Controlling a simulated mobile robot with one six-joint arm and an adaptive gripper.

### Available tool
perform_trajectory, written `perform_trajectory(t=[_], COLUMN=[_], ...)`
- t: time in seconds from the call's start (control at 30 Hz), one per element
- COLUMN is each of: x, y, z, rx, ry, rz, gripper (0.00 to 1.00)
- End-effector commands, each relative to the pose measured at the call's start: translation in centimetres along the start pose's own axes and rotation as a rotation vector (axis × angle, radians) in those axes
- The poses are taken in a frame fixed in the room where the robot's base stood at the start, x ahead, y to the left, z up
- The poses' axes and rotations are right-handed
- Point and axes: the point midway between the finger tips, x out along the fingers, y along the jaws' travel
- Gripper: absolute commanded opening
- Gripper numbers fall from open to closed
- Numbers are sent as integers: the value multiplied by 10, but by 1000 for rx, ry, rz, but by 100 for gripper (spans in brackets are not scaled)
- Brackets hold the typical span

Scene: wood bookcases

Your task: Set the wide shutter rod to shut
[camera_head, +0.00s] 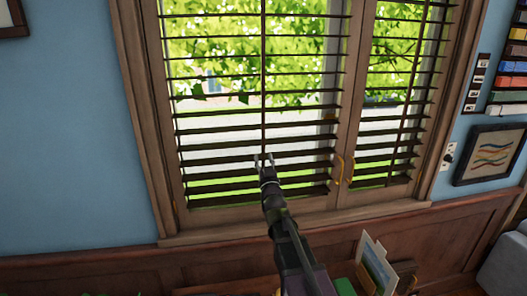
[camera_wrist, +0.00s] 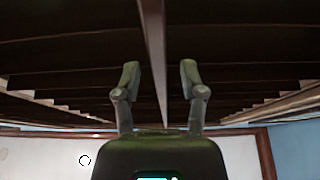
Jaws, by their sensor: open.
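The wide shutter (camera_head: 215,131) is the left, broader panel of the window. Its dark slats are apart, with bright leaves and light showing between them. Its rod (camera_head: 263,70) is a thin dark vertical bar down the middle of the slats. My gripper (camera_head: 263,158) is open at the lower part of the rod. In the wrist view the rod (camera_wrist: 152,30) runs between the two spread fingers of my gripper (camera_wrist: 159,68), with a gap on each side. Whether the fingertips reach past the rod in depth is hard to tell. The rod's lower end is hidden behind my gripper in the head view.
A narrow shutter (camera_head: 384,140) with its own rod (camera_head: 408,105) is on the right. Yellow handles (camera_head: 339,167) sit on the middle frame. The wooden sill (camera_head: 340,217) runs below. Upright cards or pictures (camera_head: 377,264) stand low at right. A framed picture (camera_head: 489,154) hangs at right.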

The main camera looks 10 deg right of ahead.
Motion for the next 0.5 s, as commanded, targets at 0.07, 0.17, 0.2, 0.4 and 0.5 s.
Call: perform_trajectory(t=[0.07,0.17,0.2,0.4,0.5], x=[4,6,6,6,6], y=[0,0,0,1,1], z=[-2,-3,-3,-3,-3], rx=[0,0,0,0,-1], ry=[0,0,0,0,0], rz=[0,0,0,1,1], gripper=[53,53,53,53,53])
